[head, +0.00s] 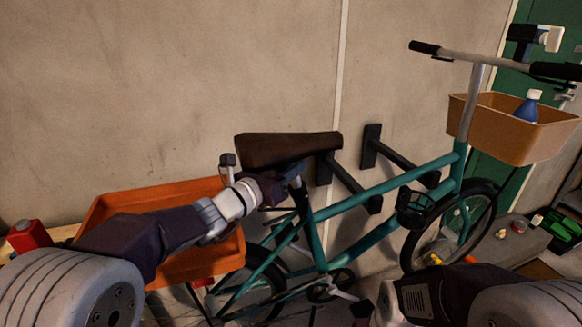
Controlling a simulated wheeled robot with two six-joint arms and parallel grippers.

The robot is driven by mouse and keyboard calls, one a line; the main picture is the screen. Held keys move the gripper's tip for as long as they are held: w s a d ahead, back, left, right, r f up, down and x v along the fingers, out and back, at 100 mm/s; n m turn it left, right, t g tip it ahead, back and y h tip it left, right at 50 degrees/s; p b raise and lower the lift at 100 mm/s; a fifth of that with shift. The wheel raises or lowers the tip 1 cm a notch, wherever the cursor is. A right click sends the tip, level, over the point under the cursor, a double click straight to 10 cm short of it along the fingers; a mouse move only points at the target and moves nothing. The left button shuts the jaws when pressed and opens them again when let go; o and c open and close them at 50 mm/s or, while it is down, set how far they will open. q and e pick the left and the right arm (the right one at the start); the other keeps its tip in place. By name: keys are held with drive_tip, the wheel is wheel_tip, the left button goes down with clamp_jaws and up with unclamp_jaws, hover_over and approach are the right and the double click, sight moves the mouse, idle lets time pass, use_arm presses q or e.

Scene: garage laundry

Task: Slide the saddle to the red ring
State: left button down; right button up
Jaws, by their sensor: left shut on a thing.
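The dark brown saddle (290,148) sits on top of the teal bicycle (375,192), at the middle of the head view. My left gripper (284,188) reaches in from the left, just under the saddle. It is shut on the saddle at its post, and its fingers hide much of the post. I cannot make out a red ring; the part of the post around the gripper is mostly covered. My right gripper (362,312) is low at the bottom edge, partly cut off, and its jaws cannot be read.
An orange tray (190,188) is at the left, behind my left arm, with a red container (28,236) beside it. Dark wall brackets (372,150) stick out behind the frame. A tan basket (495,135) holding a blue bottle (527,108) hangs at the handlebar (480,60).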

sight(258, 169)
use_arm(q)
drive_tip(key=shift+r, duration=0.1)
drive_tip(key=r+p, duration=0.1)
drive_tip(key=r, duration=0.1)
drive_tip(key=a+r+p, duration=0.1)
drive_tip(key=r, duration=0.1)
drive_tip(key=shift+s+r+p, duration=0.1)
drive_tip(key=shift+s+p, duration=0.05)
drive_tip(key=shift+p, duration=0.2)
drive_tip(key=c, duration=1.2)
unclamp_jaws()
drive_tip(key=shift+f, duration=0.25)
drive_tip(key=v, duration=0.9)
